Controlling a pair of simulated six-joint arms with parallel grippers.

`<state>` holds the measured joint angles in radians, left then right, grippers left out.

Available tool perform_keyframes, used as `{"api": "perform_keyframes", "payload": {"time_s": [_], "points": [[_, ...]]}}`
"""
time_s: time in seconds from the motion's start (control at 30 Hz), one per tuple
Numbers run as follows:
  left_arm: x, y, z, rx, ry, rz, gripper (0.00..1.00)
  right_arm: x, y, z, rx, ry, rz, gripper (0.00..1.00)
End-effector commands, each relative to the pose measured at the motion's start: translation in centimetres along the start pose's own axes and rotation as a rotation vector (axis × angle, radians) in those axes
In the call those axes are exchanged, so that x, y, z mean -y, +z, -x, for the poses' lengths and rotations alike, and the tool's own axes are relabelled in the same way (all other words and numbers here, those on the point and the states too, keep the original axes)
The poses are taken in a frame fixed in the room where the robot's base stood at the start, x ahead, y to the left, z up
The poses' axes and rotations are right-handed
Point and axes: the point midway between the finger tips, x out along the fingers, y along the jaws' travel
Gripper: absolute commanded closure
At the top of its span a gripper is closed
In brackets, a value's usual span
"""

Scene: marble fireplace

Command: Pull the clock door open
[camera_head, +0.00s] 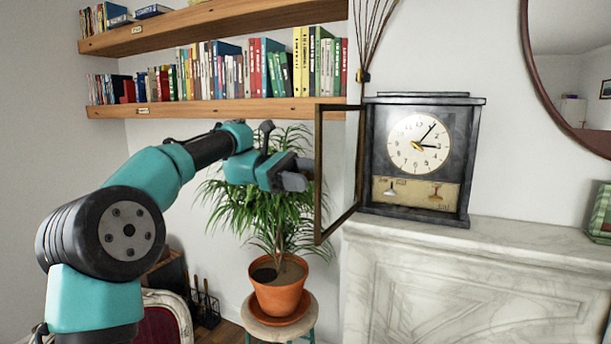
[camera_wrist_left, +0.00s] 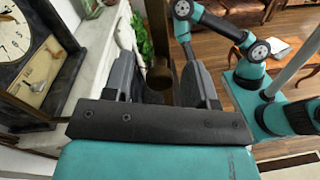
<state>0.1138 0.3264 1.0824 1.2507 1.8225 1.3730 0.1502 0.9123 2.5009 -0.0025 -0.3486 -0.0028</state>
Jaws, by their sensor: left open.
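The black clock (camera_head: 419,150) stands on the marble mantel, its white dial (camera_head: 418,143) uncovered. Its dark framed door (camera_head: 319,190) is swung wide out to the left, standing away from the case. My left gripper (camera_head: 287,160) is at the door's outer left edge with its fingers apart. In the left wrist view the open fingers (camera_wrist_left: 162,82) stand either side of a brown upright bar (camera_wrist_left: 158,40), which seems to be the door's frame; contact is unclear. The clock also shows at left there (camera_wrist_left: 35,60). My right gripper cannot be made out.
A potted plant (camera_head: 280,291) on a stool stands below and behind my left gripper. Wooden bookshelves (camera_head: 215,109) hang above it. The marble mantel (camera_head: 530,243) has bare room right of the clock. A round mirror (camera_head: 528,60) hangs at right.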

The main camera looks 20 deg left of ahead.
Motion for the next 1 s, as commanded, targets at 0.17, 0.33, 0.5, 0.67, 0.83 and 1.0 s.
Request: {"api": "perform_keyframes", "payload": {"time_s": [0.17,0.33,0.5,0.67,0.83,1.0], "points": [[0.0,-0.1,2.0,-0.002,0.003,0.001,0.48,0.0,0.0,0.0,0.000,0.000,0.000,0.57],[-0.1,-0.1,4.6,0.000,0.003,-0.001,0.48,0.0,0.0,0.0,0.000,0.000,0.000,0.57],[-0.1,-0.1,6.6,0.000,0.002,0.000,0.48,0.0,0.0,0.0,0.000,0.000,0.000,0.57],[0.0,0.0,7.2,0.000,0.000,-0.001,0.48,0.0,0.0,0.0,0.000,0.000,0.000,0.57],[0.0,0.0,7.1,0.000,0.000,-0.001,0.48,0.0,0.0,0.0,0.000,0.000,0.000,0.57],[-0.1,0.0,6.8,-0.010,-0.005,-0.003,0.62,0.0,0.0,0.0,0.000,0.000,0.000,0.57]]}}
